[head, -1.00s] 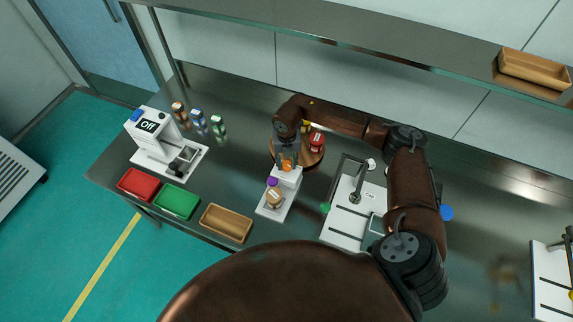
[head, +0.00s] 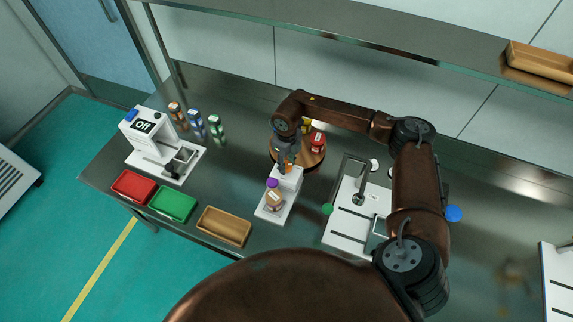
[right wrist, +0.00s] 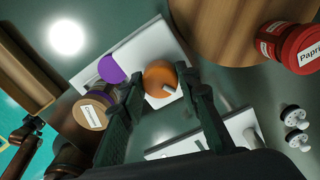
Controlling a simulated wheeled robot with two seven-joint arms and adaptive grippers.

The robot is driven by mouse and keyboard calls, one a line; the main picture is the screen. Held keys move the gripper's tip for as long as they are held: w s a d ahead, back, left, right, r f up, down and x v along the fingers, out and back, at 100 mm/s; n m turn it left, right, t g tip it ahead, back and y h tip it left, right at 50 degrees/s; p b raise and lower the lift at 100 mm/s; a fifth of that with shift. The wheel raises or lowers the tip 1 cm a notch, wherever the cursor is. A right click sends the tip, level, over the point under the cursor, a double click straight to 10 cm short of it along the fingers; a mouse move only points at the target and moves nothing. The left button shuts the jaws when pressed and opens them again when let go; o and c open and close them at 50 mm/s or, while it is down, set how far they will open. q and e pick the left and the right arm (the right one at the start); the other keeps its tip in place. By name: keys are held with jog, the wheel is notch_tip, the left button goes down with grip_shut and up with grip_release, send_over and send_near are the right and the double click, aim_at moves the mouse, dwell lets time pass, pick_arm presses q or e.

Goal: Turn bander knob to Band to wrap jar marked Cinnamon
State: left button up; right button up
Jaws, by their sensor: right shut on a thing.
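The white bander (head: 267,211) stands on the bench in the middle of the head view. Its orange knob (right wrist: 157,86) shows in the right wrist view, with a small grey lever on its face. My right gripper (head: 286,163) reaches down to the bander, its dark fingers shut on the orange knob, which they partly hide in the head view. A jar (head: 274,200) with a tan lid stands on the bander's base under a purple part (head: 272,183). In the right wrist view its label (right wrist: 90,114) appears to read Cinnamon. My left gripper is in neither view.
A round wooden stand (head: 313,156) holds red and yellow jars close behind. A white machine (head: 150,143) showing "Off" stands left, near several jars. Red (head: 133,186), green (head: 173,203) and tan (head: 224,225) trays line the front edge. A white sieve machine (head: 347,228) stands right.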

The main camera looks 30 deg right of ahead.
aim_at(287, 165)
jog(key=shift+n, duration=0.4)
jog(key=o, duration=1.1)
jog(key=shift+o, duration=0.2)
notch_tip(287, 165, up, 12)
dwell(0.4)
